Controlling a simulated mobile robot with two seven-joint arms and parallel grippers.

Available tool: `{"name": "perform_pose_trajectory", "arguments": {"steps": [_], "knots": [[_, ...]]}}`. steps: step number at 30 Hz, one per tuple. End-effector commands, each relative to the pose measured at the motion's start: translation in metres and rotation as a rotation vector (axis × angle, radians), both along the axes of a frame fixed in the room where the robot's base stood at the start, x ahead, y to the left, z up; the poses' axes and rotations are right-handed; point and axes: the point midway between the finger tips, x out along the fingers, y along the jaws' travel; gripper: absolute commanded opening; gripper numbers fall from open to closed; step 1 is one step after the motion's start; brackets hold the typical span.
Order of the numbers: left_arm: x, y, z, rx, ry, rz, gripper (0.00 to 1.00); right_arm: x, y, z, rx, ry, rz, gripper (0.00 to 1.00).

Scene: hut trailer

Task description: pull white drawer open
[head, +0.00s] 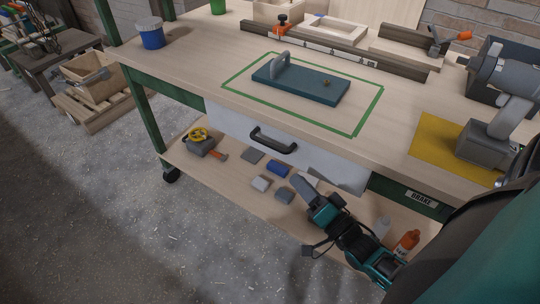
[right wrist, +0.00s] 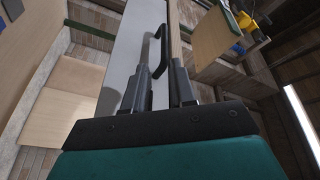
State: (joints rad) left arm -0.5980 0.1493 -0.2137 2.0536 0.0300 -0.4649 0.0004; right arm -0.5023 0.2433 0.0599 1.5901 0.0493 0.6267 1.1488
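The white drawer (head: 325,165) is set under the workbench top, and its front looks about flush with the bench edge. Its black bar handle (head: 273,140) is on the front. My right gripper (head: 303,188) is below and to the right of the handle, apart from it in the head view. In the right wrist view the two fingers (right wrist: 160,55) are spread with nothing held. The handle (right wrist: 161,45) shows ahead of and between them, beside the pale drawer front (right wrist: 122,60). My left gripper is not in view.
The workbench (head: 190,60) carries a blue board (head: 300,85) inside a green outline, a blue cup (head: 150,35) and a machine on a yellow mat (head: 435,140). Floor in front is clear.

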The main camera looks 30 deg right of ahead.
Motion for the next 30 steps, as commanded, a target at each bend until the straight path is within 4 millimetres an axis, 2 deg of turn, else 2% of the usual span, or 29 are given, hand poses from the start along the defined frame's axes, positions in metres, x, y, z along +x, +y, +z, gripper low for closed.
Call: {"name": "perform_pose_trajectory", "arguments": {"steps": [1,5,8,21,25,30], "knots": [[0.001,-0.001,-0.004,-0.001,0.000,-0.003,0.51,0.000,-0.005,-0.003,0.035,-0.026,0.004,0.25],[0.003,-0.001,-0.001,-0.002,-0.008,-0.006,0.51,0.003,-0.010,0.002,0.082,-0.061,0.013,0.25],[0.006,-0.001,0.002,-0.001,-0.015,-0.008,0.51,0.013,-0.009,0.006,0.088,-0.065,0.014,0.25],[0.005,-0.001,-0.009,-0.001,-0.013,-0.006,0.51,0.098,-0.003,0.024,0.085,-0.064,0.014,0.25],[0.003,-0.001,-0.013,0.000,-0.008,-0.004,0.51,0.114,-0.002,0.027,0.085,-0.062,0.014,0.25],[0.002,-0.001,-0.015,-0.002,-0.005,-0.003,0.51,0.123,-0.001,0.029,0.084,-0.059,0.014,0.25]]}}
